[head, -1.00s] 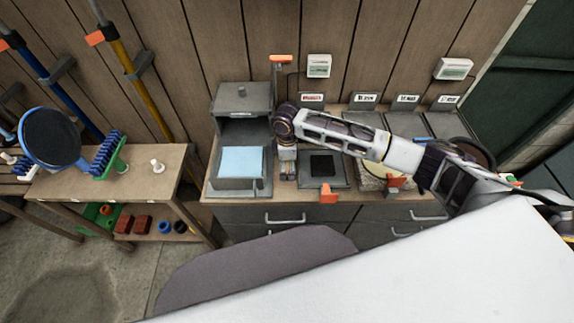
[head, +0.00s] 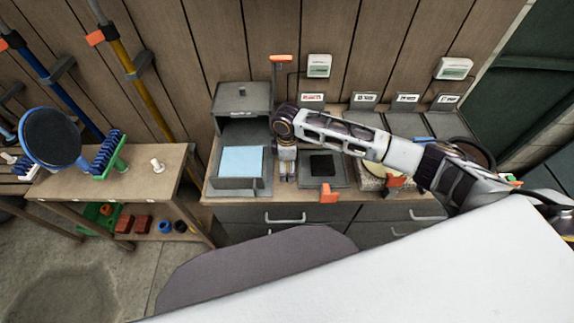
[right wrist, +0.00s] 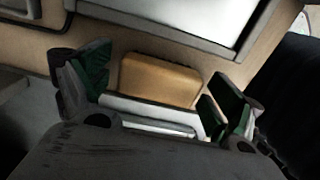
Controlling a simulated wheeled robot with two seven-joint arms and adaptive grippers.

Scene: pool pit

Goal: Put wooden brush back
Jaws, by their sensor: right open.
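A tan wooden block (right wrist: 160,80), which looks like the wooden brush, shows in the right wrist view; its bristles are not visible. It lies between the spread fingers of my right gripper (right wrist: 152,75), which is open and not closed on it. A pale bar crosses in front of the block's lower side. In the head view my right gripper (head: 287,172) points down at the bench, just right of the grey box with the blue pad (head: 242,160). My own arm hides the block there. My left gripper is not in view.
A grey tray with a black square (head: 322,166) sits just right of the gripper. An orange clip (head: 329,193) stands at the bench's front edge. The wooden shelf (head: 165,175) at left holds a green brush (head: 108,155) and a blue round tool (head: 50,137).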

